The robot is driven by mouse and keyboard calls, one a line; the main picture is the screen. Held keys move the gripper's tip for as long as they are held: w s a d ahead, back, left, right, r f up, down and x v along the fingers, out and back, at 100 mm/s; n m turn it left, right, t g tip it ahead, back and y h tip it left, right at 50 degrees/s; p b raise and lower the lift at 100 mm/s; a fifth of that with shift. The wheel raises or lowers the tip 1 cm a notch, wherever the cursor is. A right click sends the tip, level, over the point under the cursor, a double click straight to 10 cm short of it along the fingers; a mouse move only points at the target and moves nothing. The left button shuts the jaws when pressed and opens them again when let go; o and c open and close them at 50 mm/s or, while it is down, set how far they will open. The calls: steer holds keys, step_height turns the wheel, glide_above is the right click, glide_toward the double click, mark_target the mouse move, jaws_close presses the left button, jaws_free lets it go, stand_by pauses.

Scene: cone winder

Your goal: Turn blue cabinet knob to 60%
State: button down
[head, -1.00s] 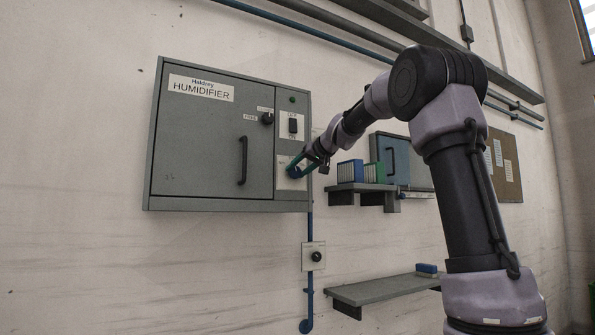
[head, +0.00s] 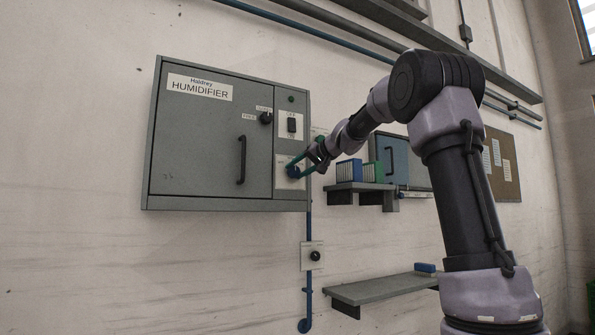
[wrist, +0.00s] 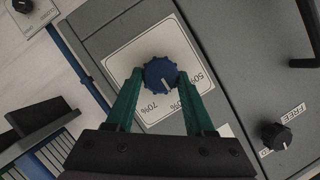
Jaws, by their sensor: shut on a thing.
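The blue cabinet knob (wrist: 160,74) sits on a white label plate (wrist: 122,55) on the grey humidifier cabinet. In the wrist view its pale pointer mark faces the lower part of the picture, between the printed "70%" and a partly hidden figure. My gripper (wrist: 160,82) has its green fingers on either side of the knob, shut on it. In the head view the knob (head: 293,171) shows at the cabinet's lower right, with my gripper (head: 297,167) around it. One finger hides part of the scale.
A black selector knob (head: 266,118) and a black switch (head: 292,125) are on the same cabinet, above the blue knob. A shelf (head: 350,186) with blue and green boxes is right of my gripper. Another knob plate (head: 313,256) is below.

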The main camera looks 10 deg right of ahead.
steer(key=shift+c, duration=1.3)
jaws_free()
steer(key=v, duration=1.1)
steer(key=shift+f, duration=0.1)
steer(key=s+f+m+g+h, duration=0.2)
steer(key=s+f+g+h, duration=0.3)
steer(key=s+f, duration=2.3)
steer(key=s, duration=0.3)
steer(key=shift+s+a+f+m+h, duration=0.2)
steer(key=shift+s+f+m+h, duration=0.1)
steer(key=shift+f+m, duration=0.1)
